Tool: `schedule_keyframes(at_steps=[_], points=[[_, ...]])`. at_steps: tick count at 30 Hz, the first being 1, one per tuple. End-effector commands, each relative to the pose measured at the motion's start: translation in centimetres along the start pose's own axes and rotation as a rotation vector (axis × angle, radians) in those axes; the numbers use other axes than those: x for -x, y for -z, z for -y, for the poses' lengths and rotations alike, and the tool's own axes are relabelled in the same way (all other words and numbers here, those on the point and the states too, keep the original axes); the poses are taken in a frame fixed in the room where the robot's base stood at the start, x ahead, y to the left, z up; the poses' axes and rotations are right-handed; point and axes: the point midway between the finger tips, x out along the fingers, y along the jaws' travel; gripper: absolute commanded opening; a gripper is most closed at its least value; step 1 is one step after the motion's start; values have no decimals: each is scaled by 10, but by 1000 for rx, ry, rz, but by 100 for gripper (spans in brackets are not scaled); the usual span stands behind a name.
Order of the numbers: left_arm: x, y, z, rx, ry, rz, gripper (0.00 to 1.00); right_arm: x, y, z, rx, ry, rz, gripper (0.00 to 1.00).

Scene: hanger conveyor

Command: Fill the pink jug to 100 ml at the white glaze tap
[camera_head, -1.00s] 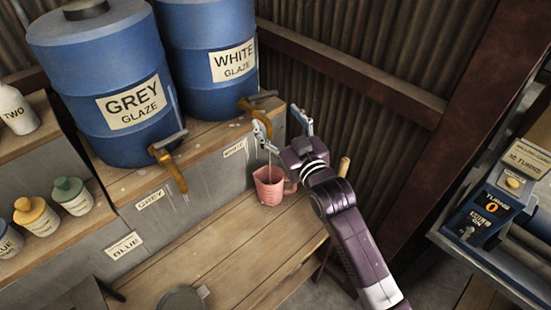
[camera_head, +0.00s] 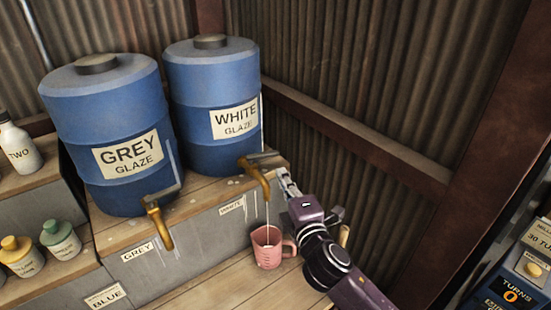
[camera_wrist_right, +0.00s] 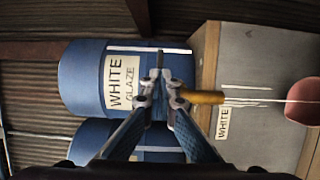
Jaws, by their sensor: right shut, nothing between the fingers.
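The pink jug (camera_head: 267,252) stands upright on the wooden bench under the brass white glaze tap (camera_head: 255,176), its handle to the right. A thin white stream (camera_head: 267,215) runs from the spout into the jug; I cannot read the level. The tap's grey lever (camera_head: 266,158) points right. My right gripper (camera_head: 284,176) is shut and empty beside the tap, close to the lever; I cannot tell whether it touches. In the right wrist view its fingertips (camera_wrist_right: 158,78) meet beside the spout (camera_wrist_right: 200,97), with the stream and part of the jug (camera_wrist_right: 304,101) at the right. My left gripper is not in view.
The white glaze barrel (camera_head: 205,75) and grey glaze barrel (camera_head: 100,100) stand on the raised shelf. The grey tap (camera_head: 158,220) is at the left. Small bottles (camera_head: 60,240) stand at far left. A control box (camera_head: 515,285) is at lower right.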

Motion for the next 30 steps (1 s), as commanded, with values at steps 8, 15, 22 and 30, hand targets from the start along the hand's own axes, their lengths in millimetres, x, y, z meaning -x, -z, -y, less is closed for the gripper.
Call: schedule_keyframes(at_steps=[8,15,22,30], points=[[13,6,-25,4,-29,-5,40,-45,0,-3,-3,-1,0,0],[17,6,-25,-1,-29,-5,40,-66,0,-1,-3,0,0,0],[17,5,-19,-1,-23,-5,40,-70,0,0,-4,-1,-1,0],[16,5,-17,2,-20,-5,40,-71,-1,0,-3,-1,0,0]])
